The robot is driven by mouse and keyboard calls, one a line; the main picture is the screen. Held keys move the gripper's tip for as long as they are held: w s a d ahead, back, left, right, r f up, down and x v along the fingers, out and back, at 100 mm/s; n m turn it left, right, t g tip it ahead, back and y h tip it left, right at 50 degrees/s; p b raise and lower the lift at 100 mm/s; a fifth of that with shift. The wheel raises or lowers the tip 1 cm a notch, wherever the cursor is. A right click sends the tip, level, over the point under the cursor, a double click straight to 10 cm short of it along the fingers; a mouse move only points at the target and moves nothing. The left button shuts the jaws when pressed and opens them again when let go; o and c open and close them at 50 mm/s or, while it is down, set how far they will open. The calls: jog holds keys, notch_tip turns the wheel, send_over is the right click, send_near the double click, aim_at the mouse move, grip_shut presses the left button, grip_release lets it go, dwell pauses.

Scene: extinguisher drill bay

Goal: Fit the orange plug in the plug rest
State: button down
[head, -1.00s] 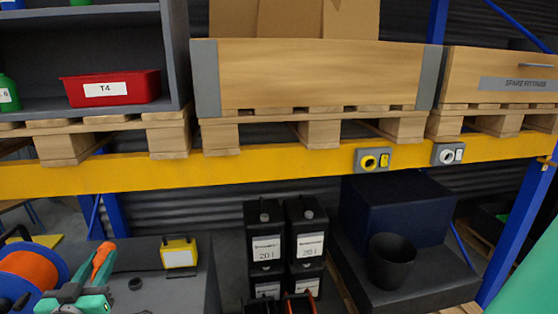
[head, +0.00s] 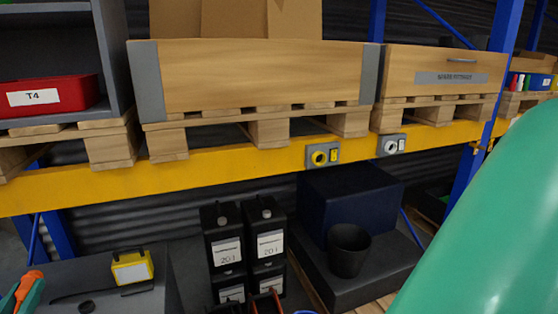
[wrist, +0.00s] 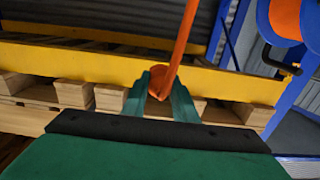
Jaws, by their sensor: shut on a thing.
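The orange plug (head: 30,280) is at the lower left edge of the head view, partly cut off. My green gripper (head: 22,296) is shut on it there. In the wrist view my gripper (wrist: 160,88) has its two fingers pressed on either side of the orange plug (wrist: 160,80), and an orange length runs up from it. A small dark ring (head: 86,307) lies on the grey bench top near the gripper; I cannot tell whether it is the plug rest. The plug is apart from it.
The yellow beam carries a yellow socket (head: 321,155) and a white socket (head: 390,146). A yellow lamp (head: 132,268) stands on the bench (head: 150,297). Black canisters (head: 225,250) and a black bucket (head: 348,252) are lower down. A reel (wrist: 288,20) shows in the wrist view.

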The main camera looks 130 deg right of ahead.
jog(key=w+d+f, duration=0.1)
jog(key=w+d, duration=0.1)
jog(key=w, duration=0.6)
jog(key=w+d+f, duration=0.2)
jog(key=w+d, duration=0.1)
jog(key=w, duration=0.6)
jog(key=shift+w+d+f, duration=0.15)
jog(key=shift+d+f, duration=0.05)
jog(key=shift+f, duration=0.1)
dwell(1.2)
